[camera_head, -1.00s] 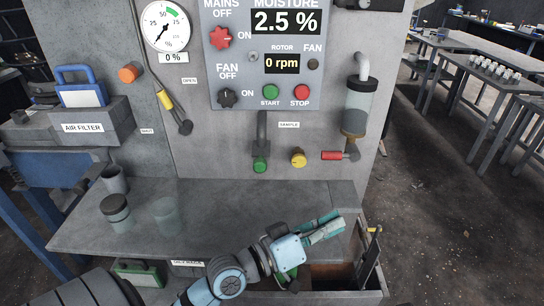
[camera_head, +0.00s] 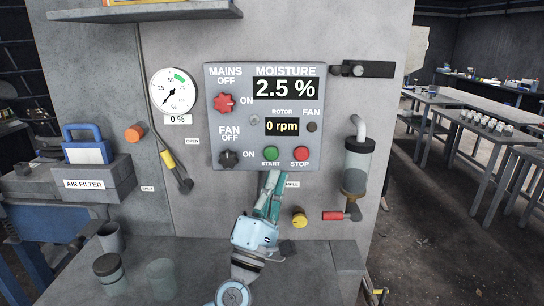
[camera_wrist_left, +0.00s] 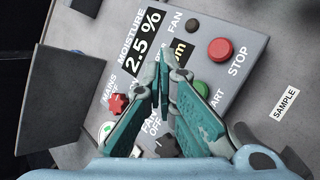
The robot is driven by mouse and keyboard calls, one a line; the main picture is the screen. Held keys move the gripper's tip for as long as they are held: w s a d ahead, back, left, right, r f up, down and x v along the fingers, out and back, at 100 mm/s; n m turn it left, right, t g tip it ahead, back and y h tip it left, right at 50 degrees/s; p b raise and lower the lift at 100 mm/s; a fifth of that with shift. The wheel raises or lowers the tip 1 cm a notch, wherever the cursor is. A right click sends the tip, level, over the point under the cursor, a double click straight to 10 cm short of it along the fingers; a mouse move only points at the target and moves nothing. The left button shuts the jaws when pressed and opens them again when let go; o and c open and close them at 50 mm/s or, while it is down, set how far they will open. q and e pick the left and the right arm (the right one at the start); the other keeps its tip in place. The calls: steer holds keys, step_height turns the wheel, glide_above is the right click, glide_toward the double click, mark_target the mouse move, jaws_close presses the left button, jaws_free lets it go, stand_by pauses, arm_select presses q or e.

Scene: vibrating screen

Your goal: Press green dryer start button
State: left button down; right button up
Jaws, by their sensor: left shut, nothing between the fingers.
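The green start button (camera_head: 271,153) sits at the bottom of the grey control panel (camera_head: 222,112), above the label START and left of the red stop button (camera_head: 300,153). My left gripper (camera_head: 271,176) is just below the green button with its fingers pointing up; it is shut and empty. In the left wrist view, its fingertips (camera_wrist_left: 163,72) meet in front of the panel, and the green button (camera_wrist_left: 200,89) shows to their right. One finger hides part of the START label. I cannot tell the gap to the panel. My right gripper is not in view.
Red mains knob (camera_head: 224,102) and black fan knob (camera_head: 229,159) are on the panel's left. A yellow knob (camera_head: 299,218), a red-handled valve (camera_head: 334,215) and a glass cylinder (camera_head: 357,166) are at lower right. Cups stand on the counter at left.

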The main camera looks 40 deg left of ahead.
mark_target(271, 153)
arm_select(q)
steer(key=w+a+b, duration=0.3)
steer(key=w+a, duration=0.2)
steer(key=w, duration=0.1)
steer(key=shift+w, duration=0.25)
steer(key=shift+w, duration=0.1)
stand_by(1.2)
steer(key=shift+w+a, duration=0.15)
steer(key=shift+a, duration=0.05)
steer(key=shift+w+a+b, duration=0.25)
steer(key=shift+w+b, duration=0.15)
steer(key=shift+b, duration=0.1)
stand_by(0.7)
steer(key=shift+s+d+p, duration=0.5)
steer(key=shift+s+p, duration=0.2)
steer(key=shift+s, duration=0.05)
